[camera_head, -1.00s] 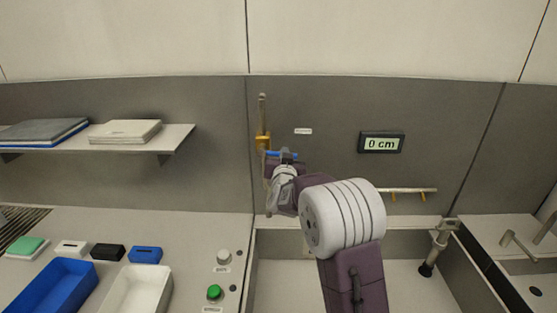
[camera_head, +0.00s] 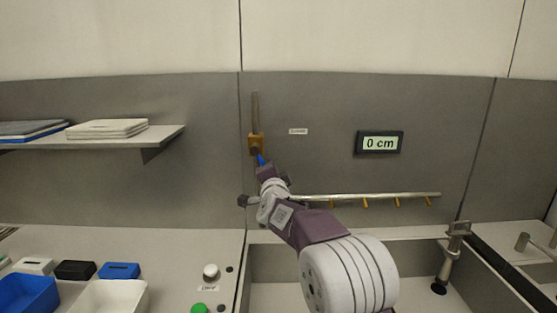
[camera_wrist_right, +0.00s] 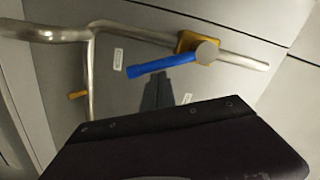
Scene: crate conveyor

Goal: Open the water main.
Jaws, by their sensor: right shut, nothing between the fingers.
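The water main valve has a brass body (camera_head: 256,143) on a vertical pipe (camera_head: 255,108) on the grey back wall. Its blue lever (camera_head: 260,160) points down and slightly right in the head view, its lower part hidden by my right gripper (camera_head: 268,170). In the right wrist view the lever (camera_wrist_right: 162,64) shows whole, at a slant to the pipe. The shut, empty dark fingers of my right gripper (camera_wrist_right: 158,82) are just beside it; I cannot tell whether they touch. My left gripper is not in view.
A small label (camera_head: 298,131) and a display reading 0 cm (camera_head: 380,143) are right of the valve. A horizontal pipe with several brass nozzles (camera_head: 380,196) runs below, over a basin. A shelf (camera_head: 150,140) and bins (camera_head: 110,297) are at left.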

